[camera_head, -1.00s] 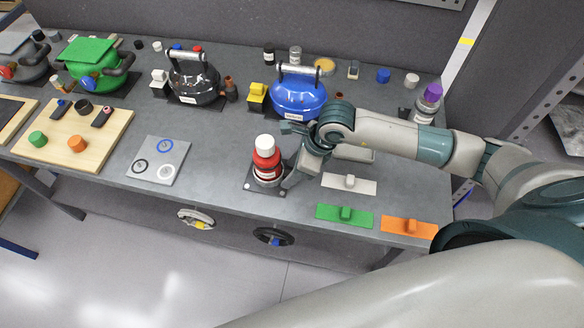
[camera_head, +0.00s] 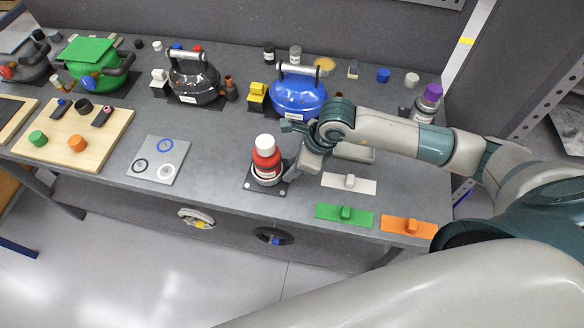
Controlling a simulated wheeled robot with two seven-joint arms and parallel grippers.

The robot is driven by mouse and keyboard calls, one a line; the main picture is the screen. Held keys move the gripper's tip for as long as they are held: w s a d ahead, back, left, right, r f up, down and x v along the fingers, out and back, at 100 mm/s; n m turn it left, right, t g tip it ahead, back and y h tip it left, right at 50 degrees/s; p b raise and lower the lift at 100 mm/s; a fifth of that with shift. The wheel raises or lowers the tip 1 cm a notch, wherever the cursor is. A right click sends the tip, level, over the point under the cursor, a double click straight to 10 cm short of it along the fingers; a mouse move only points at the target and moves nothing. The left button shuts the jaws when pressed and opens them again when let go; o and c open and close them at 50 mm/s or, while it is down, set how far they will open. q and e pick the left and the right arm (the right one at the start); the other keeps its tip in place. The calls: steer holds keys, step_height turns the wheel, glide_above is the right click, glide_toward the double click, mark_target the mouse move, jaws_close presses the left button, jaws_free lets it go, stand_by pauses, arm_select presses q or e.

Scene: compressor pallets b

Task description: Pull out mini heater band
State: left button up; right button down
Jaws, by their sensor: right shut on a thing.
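A red bottle with a white cap (camera_head: 267,160) stands upright on a small dark base plate (camera_head: 250,186) near the table's front edge. A pale metallic ring, which looks like the mini heater band (camera_head: 266,180), sits around the bottle's lower part. My right gripper (camera_head: 287,178) comes in from the right, close against the ring's right side. It is shut on what seems to be the band's edge; its fingertips are small and partly hidden, so the exact contact is unclear. My left gripper is not in view.
A blue compressor (camera_head: 298,97) and a black compressor (camera_head: 194,82) stand behind. White (camera_head: 348,183), green (camera_head: 344,215) and orange (camera_head: 409,227) plates lie to the right. A grey plate with rings (camera_head: 158,160) lies left, with clear table between it and the bottle.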

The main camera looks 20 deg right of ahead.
steer(key=shift+r, duration=0.55)
stand_by(0.4)
step_height(320, 180, up, 18)
steer(key=p, duration=0.6)
steer(key=shift+f+p, duration=0.15)
steer(key=shift+p, duration=0.25)
stand_by(2.7)
steer(key=shift+s, duration=0.15)
stand_by(0.3)
